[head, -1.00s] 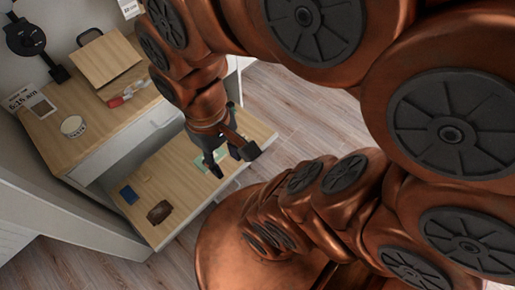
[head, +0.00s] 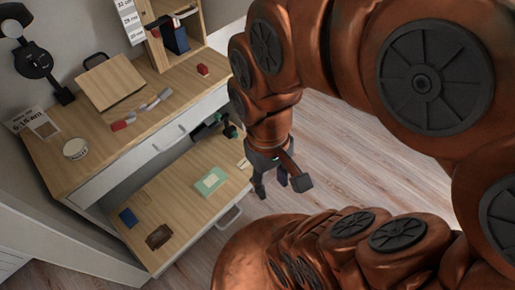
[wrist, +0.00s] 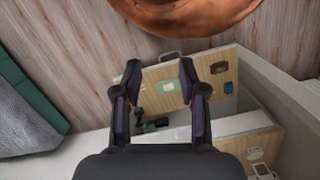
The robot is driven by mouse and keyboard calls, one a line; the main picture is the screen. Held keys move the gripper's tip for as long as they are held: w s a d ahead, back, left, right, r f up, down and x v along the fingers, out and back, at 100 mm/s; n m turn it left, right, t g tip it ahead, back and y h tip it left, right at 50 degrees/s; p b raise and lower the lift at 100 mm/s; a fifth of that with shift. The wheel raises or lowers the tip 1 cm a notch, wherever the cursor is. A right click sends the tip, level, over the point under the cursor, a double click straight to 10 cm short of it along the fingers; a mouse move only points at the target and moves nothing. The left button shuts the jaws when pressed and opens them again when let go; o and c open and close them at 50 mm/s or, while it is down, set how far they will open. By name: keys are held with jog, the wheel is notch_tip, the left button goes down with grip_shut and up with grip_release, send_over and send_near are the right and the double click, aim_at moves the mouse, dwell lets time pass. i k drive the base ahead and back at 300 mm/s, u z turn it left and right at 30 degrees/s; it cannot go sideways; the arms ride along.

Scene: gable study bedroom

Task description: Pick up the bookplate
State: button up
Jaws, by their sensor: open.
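A flat green card with a pale centre, which looks like the bookplate (head: 211,181), lies in the open wooden drawer (head: 185,190). It also shows in the wrist view (wrist: 168,87), between and beyond my fingers. My gripper (head: 272,184) is open and empty, to the right of the drawer and apart from the card, with floor behind it in the head view. The wrist view shows its two fingers (wrist: 174,72) spread apart. I cannot read any print on the card.
The drawer also holds a dark brown item (head: 158,237), a blue item (head: 128,218) and a dark green-and-black object (head: 222,128) at its far end. The desktop (head: 100,140) overhangs the drawer's back. A drawer handle (head: 229,217) sticks out in front. Floor on the right is clear.

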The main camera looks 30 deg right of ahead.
aim_at(244, 163)
jog(key=z, duration=0.3)
jog(key=i, duration=0.45)
jog(key=z, duration=1.75)
jog(key=k, duration=1.1)
jog(key=u, duration=1.55)
jog(key=i, duration=0.5)
